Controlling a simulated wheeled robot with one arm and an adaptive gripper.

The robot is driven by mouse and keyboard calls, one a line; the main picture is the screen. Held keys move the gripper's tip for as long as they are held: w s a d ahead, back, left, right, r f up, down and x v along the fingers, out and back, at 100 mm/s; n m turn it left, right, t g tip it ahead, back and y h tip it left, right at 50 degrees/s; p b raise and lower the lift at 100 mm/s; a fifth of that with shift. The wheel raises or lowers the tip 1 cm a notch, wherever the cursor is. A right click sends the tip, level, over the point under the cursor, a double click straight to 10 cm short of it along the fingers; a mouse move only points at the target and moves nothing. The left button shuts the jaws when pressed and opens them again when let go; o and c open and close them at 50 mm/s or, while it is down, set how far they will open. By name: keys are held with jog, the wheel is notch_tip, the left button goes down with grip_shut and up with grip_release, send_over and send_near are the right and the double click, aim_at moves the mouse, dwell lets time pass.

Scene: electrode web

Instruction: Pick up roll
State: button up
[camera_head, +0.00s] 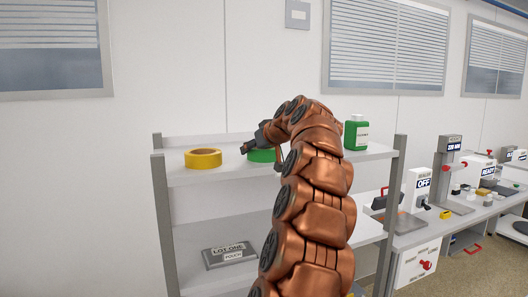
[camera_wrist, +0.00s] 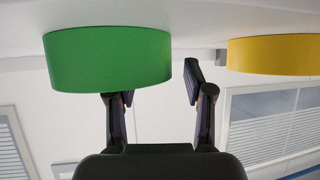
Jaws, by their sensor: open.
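Two rolls lie flat on the top shelf. The yellow roll (camera_head: 203,160) is at the left, and the green roll (camera_head: 261,156) is to its right, partly hidden behind my arm. My gripper (camera_head: 248,147) is at the green roll, above and in front of the shelf. In the wrist view, which looks upside down, the green roll (camera_wrist: 107,60) covers the tip of one finger. The other finger of my gripper (camera_wrist: 150,92) stands apart to the right, between the green roll and the yellow roll (camera_wrist: 275,55). The jaws are open and hold nothing.
A green bottle (camera_head: 356,133) stands on the top shelf at the right. Shelf posts (camera_head: 166,224) flank the unit. A workbench with devices (camera_head: 470,210) is at the right.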

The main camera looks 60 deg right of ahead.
grip_shut()
dwell(0.3)
jog(key=shift+r, duration=0.15)
dwell(0.3)
